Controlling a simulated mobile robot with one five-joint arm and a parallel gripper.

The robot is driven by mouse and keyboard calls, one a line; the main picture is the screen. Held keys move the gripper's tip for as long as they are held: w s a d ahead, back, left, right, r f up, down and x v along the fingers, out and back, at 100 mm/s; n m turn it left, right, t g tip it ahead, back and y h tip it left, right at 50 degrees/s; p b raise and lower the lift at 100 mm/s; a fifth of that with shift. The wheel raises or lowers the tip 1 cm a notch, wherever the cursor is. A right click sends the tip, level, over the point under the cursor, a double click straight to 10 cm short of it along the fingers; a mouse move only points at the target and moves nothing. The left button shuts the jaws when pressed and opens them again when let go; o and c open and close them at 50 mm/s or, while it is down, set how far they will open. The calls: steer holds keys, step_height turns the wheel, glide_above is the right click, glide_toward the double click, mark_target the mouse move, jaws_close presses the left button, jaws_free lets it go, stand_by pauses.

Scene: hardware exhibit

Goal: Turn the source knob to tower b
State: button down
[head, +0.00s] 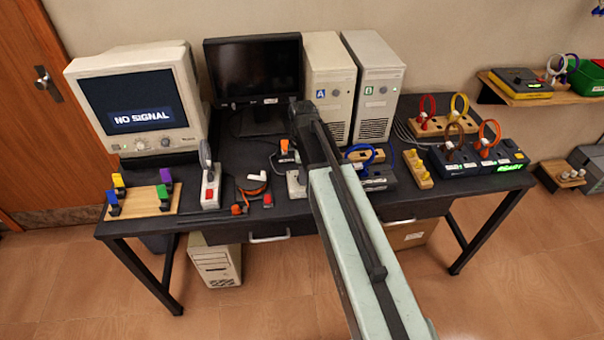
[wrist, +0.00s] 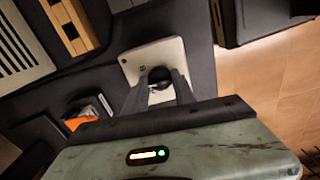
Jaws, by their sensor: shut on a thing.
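The source knob (wrist: 160,73) is a small black round knob on a cream box (wrist: 134,70) in the wrist view. My gripper (wrist: 162,84) is shut on the knob, one finger on each side of it. The fingers cover part of the knob, so its pointer direction cannot be told. In the head view my arm hides the knob, and only part of its pale box (head: 296,184) shows left of the arm. Tower A (head: 326,75) with a blue label and tower b (head: 374,75) with a green label stand at the back of the desk.
A CRT monitor (head: 140,98) reads NO SIGNAL. A dark flat screen (head: 252,72) stands beside it. A white switch box (head: 211,185), a wooden board with coloured levers (head: 143,202), an orange cable coil (head: 252,187) and cable-looped boxes (head: 465,158) occupy the desk (head: 225,160).

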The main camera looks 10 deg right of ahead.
steer(key=m, duration=0.4)
steer(key=shift+m, duration=2.2)
steer(key=c, duration=1)
jaws_free()
steer(key=shift+c, duration=0.2)
steer(key=shift+r, duration=0.15)
step_height(320, 180, up, 8)
steer(key=p, duration=0.8)
steer(key=shift+f, duration=0.25)
